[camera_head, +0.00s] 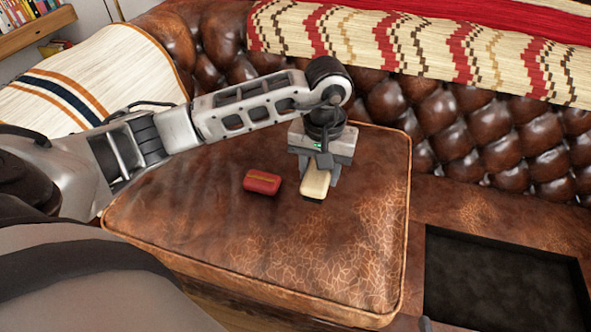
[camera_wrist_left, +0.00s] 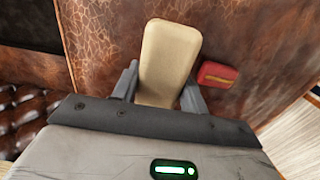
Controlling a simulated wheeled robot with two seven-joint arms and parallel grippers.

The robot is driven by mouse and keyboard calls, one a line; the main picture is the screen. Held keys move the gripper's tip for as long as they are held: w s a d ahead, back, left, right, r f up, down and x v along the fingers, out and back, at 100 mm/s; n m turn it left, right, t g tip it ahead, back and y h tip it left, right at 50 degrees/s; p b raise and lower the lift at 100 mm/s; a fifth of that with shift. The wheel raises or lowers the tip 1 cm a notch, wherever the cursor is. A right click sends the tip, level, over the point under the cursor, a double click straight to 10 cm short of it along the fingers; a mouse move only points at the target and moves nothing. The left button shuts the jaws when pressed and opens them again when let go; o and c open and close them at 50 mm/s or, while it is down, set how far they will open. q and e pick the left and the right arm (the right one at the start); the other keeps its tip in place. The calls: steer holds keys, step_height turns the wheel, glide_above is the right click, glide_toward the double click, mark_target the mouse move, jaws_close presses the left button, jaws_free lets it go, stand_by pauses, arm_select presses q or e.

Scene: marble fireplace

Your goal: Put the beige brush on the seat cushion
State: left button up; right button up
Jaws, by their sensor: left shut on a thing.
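The beige brush (camera_head: 315,184) is between the fingers of my left gripper (camera_head: 319,177), over the brown leather seat cushion (camera_head: 200,215). My left gripper is shut on the brush. In the left wrist view the beige brush (camera_wrist_left: 169,58) points away from the gripper, with a finger on each side. The brush is at or very close to the cushion surface; I cannot tell whether it touches. The seat cushion (camera_wrist_left: 110,25) fills much of the left wrist view. My right gripper is in neither view.
A red brush-like block (camera_head: 262,182) lies on the cushion just left of the beige brush. A dark open recess (camera_head: 505,285) is in the sofa base at the right. The tufted backrest (camera_head: 400,105) with a patterned blanket (camera_head: 430,50) stands behind. The cushion's front part is clear.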

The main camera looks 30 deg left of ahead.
arm_select(q)
steer(key=w+a+f, duration=0.1)
steer(key=a+f, duration=0.1)
steer(key=w+a+f, duration=0.1)
steer(key=a+f, duration=0.1)
steer(key=w+a+f+b, duration=0.1)
steer(key=a+f, duration=0.1)
steer(key=shift+w+f, duration=0.2)
steer(key=shift+w, duration=0.2)
steer(key=shift+w+a+f, duration=0.2)
steer(key=shift+a+f, duration=0.05)
steer(key=shift+f, duration=0.15)
step_height(320, 180, down, 3)
steer(key=shift+a+f+b, duration=0.1)
steer(key=shift+b, duration=0.25)
steer(key=shift+w, duration=0.1)
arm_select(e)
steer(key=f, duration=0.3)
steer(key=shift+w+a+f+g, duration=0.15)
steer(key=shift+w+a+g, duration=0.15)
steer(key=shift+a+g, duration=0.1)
arm_select(q)
steer(key=shift+f, duration=0.15)
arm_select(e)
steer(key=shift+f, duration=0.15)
arm_select(q)
steer(key=o, duration=0.6)
